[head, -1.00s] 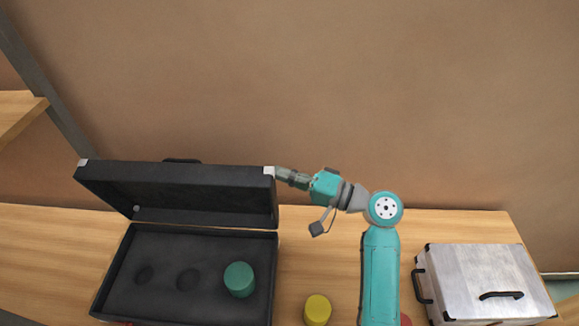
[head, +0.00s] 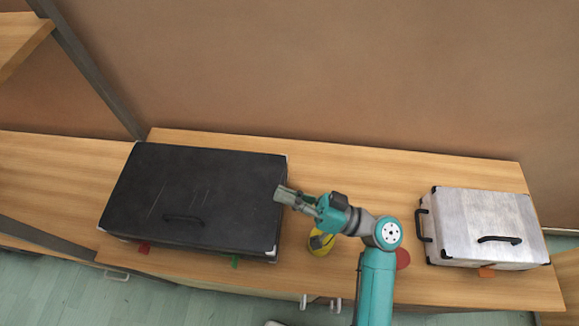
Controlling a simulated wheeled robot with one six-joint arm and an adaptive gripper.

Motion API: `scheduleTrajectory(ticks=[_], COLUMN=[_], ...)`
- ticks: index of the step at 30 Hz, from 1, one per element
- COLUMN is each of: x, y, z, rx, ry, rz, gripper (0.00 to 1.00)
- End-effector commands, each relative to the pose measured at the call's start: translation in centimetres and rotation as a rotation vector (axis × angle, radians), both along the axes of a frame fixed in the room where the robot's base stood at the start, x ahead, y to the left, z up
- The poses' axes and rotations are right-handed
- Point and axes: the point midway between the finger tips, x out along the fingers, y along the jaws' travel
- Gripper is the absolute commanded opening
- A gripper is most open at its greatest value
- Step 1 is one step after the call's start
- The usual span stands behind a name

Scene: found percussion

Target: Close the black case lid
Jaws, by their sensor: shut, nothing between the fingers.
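The black case (head: 185,180) lies on the left part of the wooden bench with its lid down flat, so its inside is hidden. A handle shows on top of the lid near the front, with light corner caps at the right corners. My gripper (head: 279,194) is shut and empty at the right edge of the lid. I cannot tell whether it touches the lid.
A yellow cylinder (head: 320,246) stands right of the case, partly behind my arm. A red round piece (head: 402,258) lies right of my arm. A shut silver case (head: 482,220) stands at the right. The bench (head: 370,166) behind my arm is clear.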

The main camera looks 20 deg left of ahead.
Motion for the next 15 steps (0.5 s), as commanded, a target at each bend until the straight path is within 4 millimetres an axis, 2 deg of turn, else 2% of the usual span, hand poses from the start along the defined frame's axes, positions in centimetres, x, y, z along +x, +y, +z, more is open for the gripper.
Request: scheduleTrajectory(ticks=[6,15], x=[-1.8,-2.8], y=[-0.4,-0.7], z=[-2.4,-3.9], rx=[0.001,0.001], ry=[-0.001,-0.003], rz=[0.001,0.000], gripper=[0.00,0.00])
